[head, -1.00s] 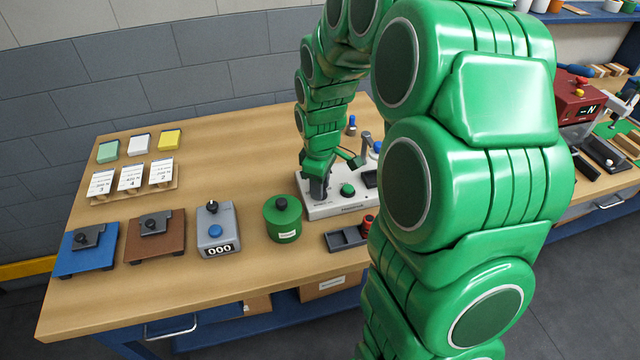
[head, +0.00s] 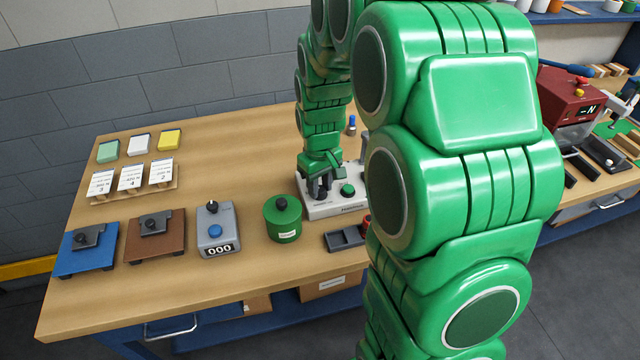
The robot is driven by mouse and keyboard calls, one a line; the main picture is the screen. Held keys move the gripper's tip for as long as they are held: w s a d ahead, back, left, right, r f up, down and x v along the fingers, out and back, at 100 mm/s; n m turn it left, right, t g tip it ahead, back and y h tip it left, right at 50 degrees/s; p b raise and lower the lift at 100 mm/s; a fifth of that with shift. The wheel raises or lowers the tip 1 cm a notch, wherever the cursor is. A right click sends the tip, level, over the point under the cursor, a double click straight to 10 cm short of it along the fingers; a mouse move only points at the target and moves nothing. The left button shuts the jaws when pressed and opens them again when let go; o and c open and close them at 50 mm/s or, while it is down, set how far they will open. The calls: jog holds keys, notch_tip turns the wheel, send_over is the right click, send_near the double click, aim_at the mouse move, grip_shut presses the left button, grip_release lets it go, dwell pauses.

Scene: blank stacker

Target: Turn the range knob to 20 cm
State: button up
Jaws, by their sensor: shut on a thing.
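My gripper (head: 320,188) points down at the left part of a white instrument box (head: 353,205) with a green button (head: 347,189). Its dark fingers are shut on what appears to be the range knob on the top of that box. The fingers hide the knob, and its pointer and scale marks cannot be read. The label on the front of the box is too small to read.
A green canister (head: 283,222) stands just left of the box, and a dark tray (head: 343,239) lies in front. A grey counter (head: 216,232) reading 000, a brown fixture (head: 155,240) and a blue fixture (head: 88,250) stand further left. Cards (head: 131,178) stand behind them.

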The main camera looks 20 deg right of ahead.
aim_at(320, 189)
jog(key=m, duration=0.5)
jog(key=shift+m, duration=0.4)
dwell(0.3)
jog(key=o, duration=1)
jog(key=shift+o, duration=0.2)
jog(key=shift+r, duration=0.1)
notch_tip(320, 189, up, 8)
jog(key=shift+f, duration=0.15)
